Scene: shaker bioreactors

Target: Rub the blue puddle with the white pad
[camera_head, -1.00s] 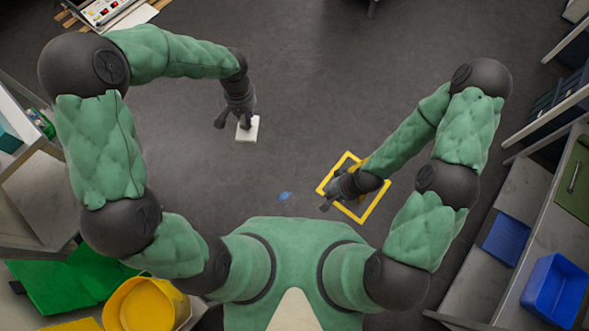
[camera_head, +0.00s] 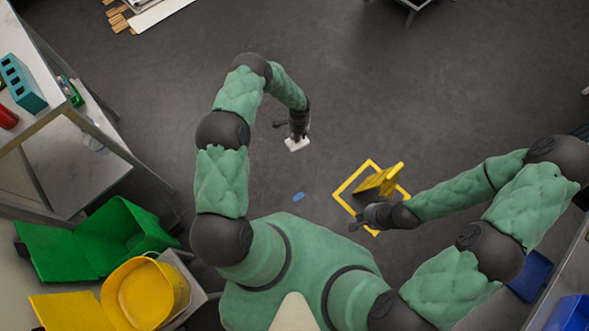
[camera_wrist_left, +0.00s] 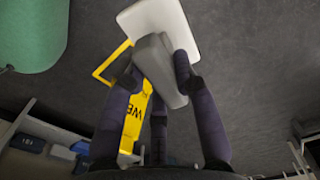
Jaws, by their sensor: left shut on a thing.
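The blue puddle (camera_head: 298,197) is a small flat spot on the dark floor in the head view, in front of my torso. My left gripper (camera_head: 297,132) is shut on the white pad (camera_head: 297,145), up the picture from the puddle and apart from it. In the left wrist view the fingers hold the pad's grey handle block (camera_wrist_left: 160,68), and the white pad (camera_wrist_left: 160,22) shows beyond it. The head view does not show whether the pad touches the floor. My right gripper (camera_head: 358,220) is by the yellow frame; its fingers are too small to judge.
A yellow square frame (camera_head: 344,187) lies on the floor right of the puddle, with a yellow sign (camera_head: 378,180) standing at it. A green bin (camera_head: 120,228) and a yellow bin (camera_head: 147,294) stand lower left. The floor between pad and puddle is clear.

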